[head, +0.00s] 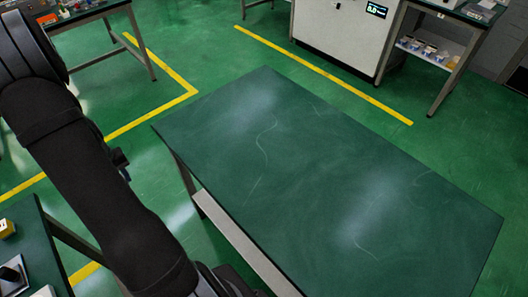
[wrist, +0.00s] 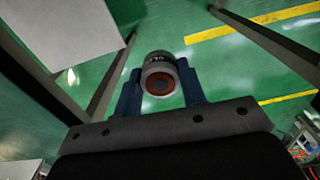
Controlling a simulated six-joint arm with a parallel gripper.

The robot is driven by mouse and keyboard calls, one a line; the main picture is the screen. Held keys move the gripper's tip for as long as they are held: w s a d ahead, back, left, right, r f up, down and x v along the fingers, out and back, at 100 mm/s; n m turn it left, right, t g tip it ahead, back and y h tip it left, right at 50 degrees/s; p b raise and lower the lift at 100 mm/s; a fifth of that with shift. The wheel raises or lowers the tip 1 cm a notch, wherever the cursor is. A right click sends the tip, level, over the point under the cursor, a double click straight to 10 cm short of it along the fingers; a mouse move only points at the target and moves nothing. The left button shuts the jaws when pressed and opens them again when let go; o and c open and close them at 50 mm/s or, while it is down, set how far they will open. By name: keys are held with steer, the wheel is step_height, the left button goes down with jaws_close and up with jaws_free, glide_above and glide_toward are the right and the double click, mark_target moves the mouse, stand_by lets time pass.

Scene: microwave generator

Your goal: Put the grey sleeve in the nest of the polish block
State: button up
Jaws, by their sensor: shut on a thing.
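My gripper (wrist: 158,88) is shut on a grey cylindrical piece, which looks like the grey sleeve (wrist: 158,62). Its near round end shows a reddish-brown ring with a dark centre, and dark marks are on its side. The two dark blue fingers are on its left and right sides. In the head view my arm runs down the left to the bottom edge, and neither fingertips nor sleeve can be made out there. I cannot identify the polish block or its nest in either view.
A bare dark green table (head: 330,180) fills the middle of the head view. A bench corner (head: 40,240) at lower left carries a small yellow item (head: 7,228) and a black-and-white item (head: 13,273). A white cabinet (head: 340,35) stands at the back. Green floor lies below the held piece.

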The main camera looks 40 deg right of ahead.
steer(key=w+d+r+m, duration=0.35)
steer(key=d+r, duration=0.35)
steer(key=r, duration=0.5)
steer(key=s+d+r, duration=0.2)
steer(key=s+d, duration=0.1)
steer(key=d, duration=0.7)
steer(key=s+d, duration=1.5)
steer(key=d, duration=0.3)
steer(key=s+d+f, duration=0.1)
steer(key=s+d, duration=0.2)
steer(key=s, duration=0.8)
steer(key=s+d+m, duration=0.1)
steer(key=s+d, duration=0.2)
steer(key=s, duration=0.9)
steer(key=s+d+f, duration=0.1)
steer(key=s+d, duration=0.2)
steer(key=s, duration=0.8)
glide_above(306, 174)
step_height(306, 174, down, 6)
steer(key=shift+d+f, duration=0.1)
steer(key=shift+f, duration=2.15)
